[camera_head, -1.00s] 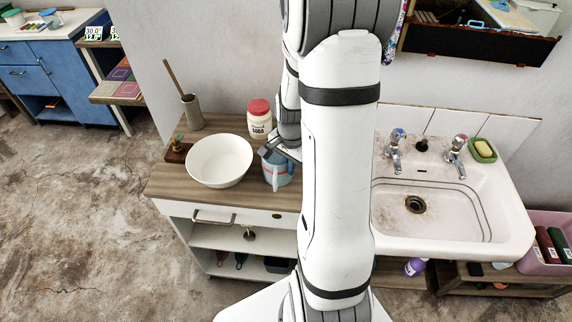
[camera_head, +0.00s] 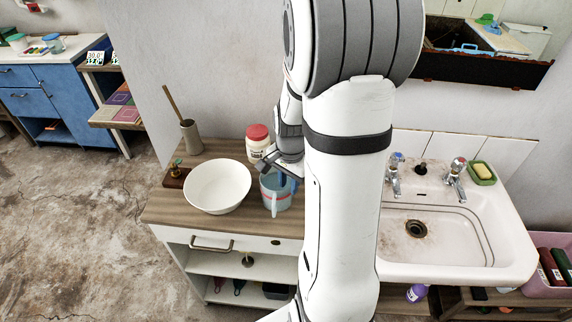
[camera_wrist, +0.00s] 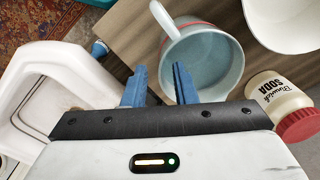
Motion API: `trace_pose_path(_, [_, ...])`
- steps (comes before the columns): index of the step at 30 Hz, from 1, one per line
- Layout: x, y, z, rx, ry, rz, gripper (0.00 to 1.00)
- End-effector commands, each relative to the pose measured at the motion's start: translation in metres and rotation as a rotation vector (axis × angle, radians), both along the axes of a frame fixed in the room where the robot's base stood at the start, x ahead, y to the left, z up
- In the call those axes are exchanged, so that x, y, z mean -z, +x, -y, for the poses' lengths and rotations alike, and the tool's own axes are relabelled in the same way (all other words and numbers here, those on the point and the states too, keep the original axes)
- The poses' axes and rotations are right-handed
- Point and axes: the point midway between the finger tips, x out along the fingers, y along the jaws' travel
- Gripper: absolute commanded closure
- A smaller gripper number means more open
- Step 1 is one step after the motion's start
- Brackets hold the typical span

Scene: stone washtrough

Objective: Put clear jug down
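The clear jug (camera_head: 276,198), bluish with a red line near its rim, stands upright on the wooden counter just right of a white bowl (camera_head: 217,187). In the wrist view the jug (camera_wrist: 213,62) shows its open mouth, looks empty, and its pale handle points up and left. My gripper (camera_wrist: 158,82) is at the jug's rim with its two blue fingers apart. One finger overlaps the jug's mouth and the other is left of its wall, with a gap between them. In the head view my gripper (camera_head: 281,173) is partly hidden by my arm.
A red-lidded soda jar (camera_head: 258,144) stands close behind the jug. A utensil pot (camera_head: 190,138) and a small wooden tray (camera_head: 174,179) are left of it. The sink (camera_head: 440,235) is to the right. Bare counter (camera_head: 180,213) lies at front left.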

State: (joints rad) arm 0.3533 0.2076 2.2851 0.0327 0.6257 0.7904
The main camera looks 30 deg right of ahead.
Motion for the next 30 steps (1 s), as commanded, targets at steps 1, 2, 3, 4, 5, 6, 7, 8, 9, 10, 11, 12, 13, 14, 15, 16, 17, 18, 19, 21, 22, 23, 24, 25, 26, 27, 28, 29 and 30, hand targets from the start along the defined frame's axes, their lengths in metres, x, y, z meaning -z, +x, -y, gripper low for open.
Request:
trace_pose_path(1, [-0.014,0.001,0.001,0.0,-0.003,0.008,0.75])
trace_pose_path(2, [-0.021,0.001,0.001,0.0,-0.003,0.008,0.75])
trace_pose_path(3, [-0.029,0.001,0.001,0.0,-0.003,0.007,0.75])
trace_pose_path(4, [-0.035,0.002,0.001,0.0,-0.003,0.007,0.75])
trace_pose_path(5, [-0.041,0.002,0.001,0.0,-0.001,0.005,0.75])
trace_pose_path(6, [-0.049,0.002,0.002,0.0,-0.002,0.004,0.75])
trace_pose_path(7, [-0.054,0.003,0.002,0.0,-0.001,0.004,0.75])
trace_pose_path(8, [-0.058,0.003,0.002,0.0,-0.001,0.001,0.75])
trace_pose_path(9, [-0.063,0.004,0.003,-0.001,0.0,0.001,0.75])
trace_pose_path(10, [-0.067,0.004,0.003,-0.001,0.001,0.0,0.75])
trace_pose_path(11, [-0.07,0.005,0.003,-0.001,0.001,-0.002,0.75])
trace_pose_path(12, [-0.073,0.005,0.004,-0.001,0.002,-0.003,0.75])
trace_pose_path(13, [-0.075,0.005,0.004,-0.001,0.002,-0.004,0.75])
trace_pose_path(14, [-0.077,0.005,0.003,-0.004,0.002,-0.003,0.75])
trace_pose_path(15, [-0.08,0.005,0.002,-0.016,0.001,0.0,0.75])
trace_pose_path(16, [-0.083,0.004,-0.001,-0.033,-0.001,0.003,0.75])
trace_pose_path(17, [-0.086,0.002,-0.004,-0.056,-0.003,0.008,0.75])
trace_pose_path(18, [-0.092,-0.002,-0.011,-0.101,-0.008,0.018,0.75])
trace_pose_path(19, [-0.097,-0.006,-0.017,-0.145,-0.014,0.029,0.75])
trace_pose_path(21, [-0.111,-0.02,-0.036,-0.273,-0.03,0.059,0.75])
trace_pose_path(22, [-0.116,-0.028,-0.045,-0.34,-0.039,0.073,0.75])
trace_pose_path(23, [-0.122,-0.036,-0.054,-0.406,-0.048,0.086,0.75])
trace_pose_path(24, [-0.128,-0.046,-0.065,-0.499,-0.062,0.105,0.75])
trace_pose_path(25, [-0.133,-0.054,-0.073,-0.569,-0.072,0.119,0.75])
trace_pose_path(26, [-0.136,-0.062,-0.08,-0.634,-0.082,0.131,0.75])
trace_pose_path(27, [-0.14,-0.072,-0.088,-0.72,-0.096,0.147,0.75])
trace_pose_path(28, [-0.143,-0.078,-0.094,-0.783,-0.107,0.158,0.75])
trace_pose_path(29, [-0.145,-0.084,-0.098,-0.838,-0.116,0.168,0.75])
trace_pose_path(30, [-0.146,-0.09,-0.103,-0.909,-0.126,0.18,0.75])
